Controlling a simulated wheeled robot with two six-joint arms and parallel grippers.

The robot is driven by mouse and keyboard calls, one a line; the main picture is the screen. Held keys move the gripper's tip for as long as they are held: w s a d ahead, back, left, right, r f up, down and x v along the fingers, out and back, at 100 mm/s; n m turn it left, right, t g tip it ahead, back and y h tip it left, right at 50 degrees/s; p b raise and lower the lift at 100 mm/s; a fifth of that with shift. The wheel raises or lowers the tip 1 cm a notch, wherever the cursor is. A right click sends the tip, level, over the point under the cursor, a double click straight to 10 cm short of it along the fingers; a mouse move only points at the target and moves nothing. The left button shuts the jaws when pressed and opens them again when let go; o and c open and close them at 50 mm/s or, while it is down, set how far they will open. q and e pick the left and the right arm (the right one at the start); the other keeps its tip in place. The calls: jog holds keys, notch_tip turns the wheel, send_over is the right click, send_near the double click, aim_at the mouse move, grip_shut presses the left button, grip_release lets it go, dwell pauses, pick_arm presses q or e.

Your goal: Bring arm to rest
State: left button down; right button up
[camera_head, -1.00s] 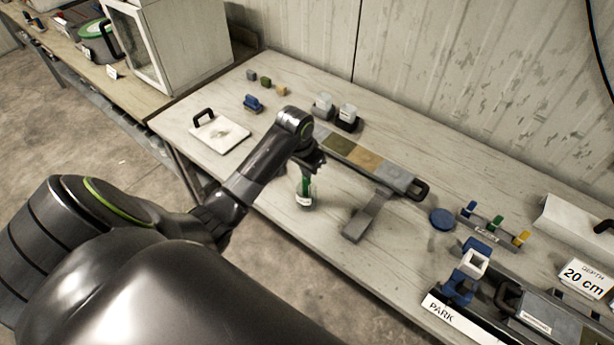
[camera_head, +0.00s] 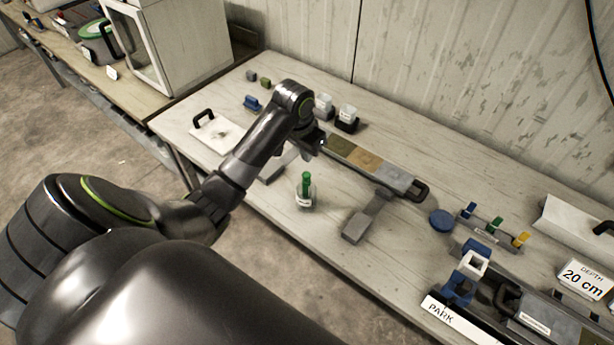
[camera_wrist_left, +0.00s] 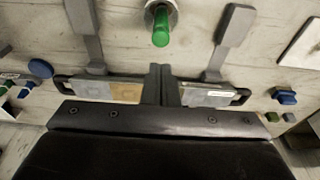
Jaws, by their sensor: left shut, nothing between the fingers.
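A clear jar with a green-handled tool (camera_head: 306,188) stands upright on the table, apart from the gripper. The green handle also shows in the left wrist view (camera_wrist_left: 160,28). My right gripper is not in view.
A depth sign (camera_head: 584,281) stands at right.

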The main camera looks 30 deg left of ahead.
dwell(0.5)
pick_arm(q)
jog(key=s+d+f, duration=0.1)
jog(key=s+f, duration=0.3)
jog(key=s, duration=0.4)
jog(key=s+d+f, duration=0.1)
jog(key=s+f, duration=0.2)
jog(key=s, duration=0.4)
jog(key=s+r+n+t+y, duration=0.1)
jog(key=s+t+y, duration=0.1)
jog(key=s, duration=1.3)
notch_tip(320, 180, down, 32)
jog(key=a+g+b, duration=0.1)
jog(key=g+b, duration=0.1)
jog(key=b, duration=0.6)
jog(key=s+f+b, duration=0.3)
jog(key=s+f, duration=0.4)
jog(key=f, duration=0.4)
jog(key=s+d+f+g+b, duration=0.1)
jog(key=s+f+b, duration=0.2)
jog(key=s+f, duration=0.5)
notch_tip(320, 180, down, 3)
jog(key=shift+d+f+h, duration=0.1)
jog(key=shift+d+h, duration=0.1)
jog(key=shift+h, duration=0.2)
